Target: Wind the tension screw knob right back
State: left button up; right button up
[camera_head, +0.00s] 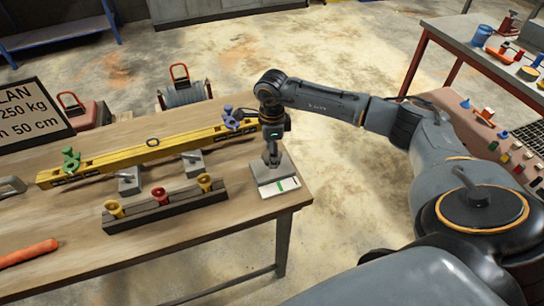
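My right gripper (271,160) points down over a grey block (287,170) near the right end of the wooden table. Its fingertips are close together at the top of the block, and the view is too small to show what is between them. My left gripper is not in view.
A yellow beam (110,161) lies on the table (225,228) with a green clamp-like piece (71,159) and a blue one (230,117). Two grey blocks with levers stand before it. A dark rail (150,217) carries yellow and red cups. An orange rod (28,253) lies front left.

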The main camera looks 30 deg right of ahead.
jog(key=shift+f+n+b, duration=0.1)
jog(key=shift+n+b, duration=0.95)
jog(key=shift+n, duration=0.45)
jog(key=o, duration=1.2)
jog(key=shift+c, duration=0.2)
notch_tip(320, 180, up, 12)
